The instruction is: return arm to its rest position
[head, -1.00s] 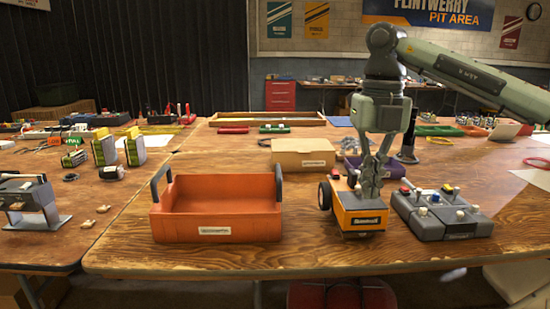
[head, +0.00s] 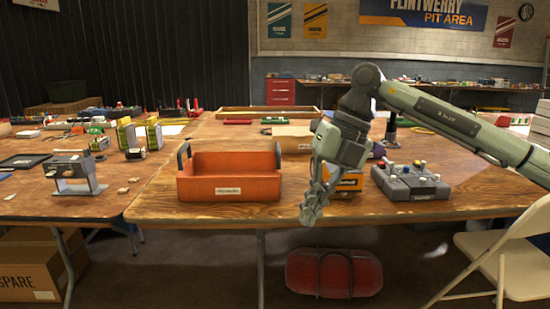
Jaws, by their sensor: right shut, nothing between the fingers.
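My right gripper (head: 312,213) is shut and empty. It hangs pointing down at the front edge of the wooden table (head: 230,214), its fingertips over the edge. My right arm (head: 450,119) comes in from the right of the head view, bent at the wrist. The gripper partly hides a small orange box-like vehicle (head: 347,183) on the table just behind it. My left gripper is not in the picture.
An orange open tote (head: 230,190) stands left of my gripper. A grey control box (head: 412,185) with knobs lies to the right. A folding chair (head: 505,262) stands front right. A red case (head: 335,275) lies below the table.

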